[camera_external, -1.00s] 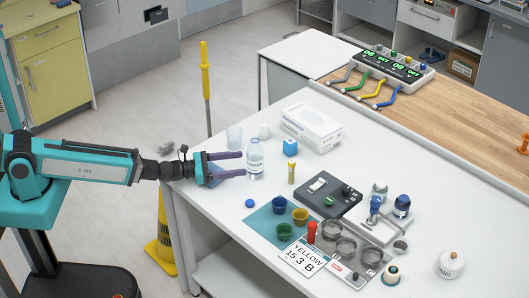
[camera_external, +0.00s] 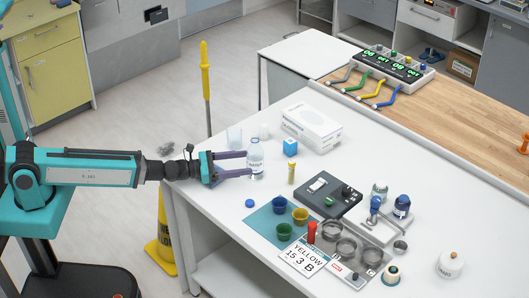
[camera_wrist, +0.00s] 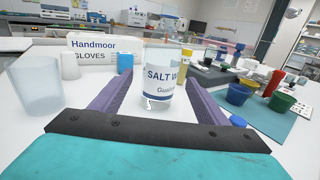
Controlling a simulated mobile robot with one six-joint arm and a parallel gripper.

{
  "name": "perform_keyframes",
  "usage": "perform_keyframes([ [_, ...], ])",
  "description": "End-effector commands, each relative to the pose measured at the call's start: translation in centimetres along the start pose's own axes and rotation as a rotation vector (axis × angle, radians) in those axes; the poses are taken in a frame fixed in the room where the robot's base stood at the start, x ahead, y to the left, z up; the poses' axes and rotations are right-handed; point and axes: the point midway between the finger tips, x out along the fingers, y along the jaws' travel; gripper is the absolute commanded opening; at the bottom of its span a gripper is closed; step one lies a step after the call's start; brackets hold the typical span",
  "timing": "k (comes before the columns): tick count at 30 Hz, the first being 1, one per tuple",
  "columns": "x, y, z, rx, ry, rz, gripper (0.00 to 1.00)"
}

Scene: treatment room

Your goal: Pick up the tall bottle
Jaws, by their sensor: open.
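The tall bottle is a clear bottle (camera_external: 256,160) with a white label and blue lettering. It stands upright near the left edge of the white table (camera_external: 225,225). My gripper (camera_external: 246,163) is open and level, its two purple fingers reaching toward the bottle from the left. The label reads "SALT W...". I cannot tell whether a finger touches it.
A clear cup (camera_wrist: 38,85) stands left of the fingers, near a white glove box (camera_external: 308,129) and a blue cube (camera_external: 290,147). A blue cap (camera_external: 250,203) and coloured cups (camera_external: 300,217) lie nearer the front.

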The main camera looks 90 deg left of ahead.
Motion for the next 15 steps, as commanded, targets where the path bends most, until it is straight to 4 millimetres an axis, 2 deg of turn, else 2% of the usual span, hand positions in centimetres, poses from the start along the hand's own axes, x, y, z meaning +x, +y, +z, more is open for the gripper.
perform_keyframes([
  [15,0.4,-0.08,-0.28,0.001,-0.001,-0.004,0.69],
])
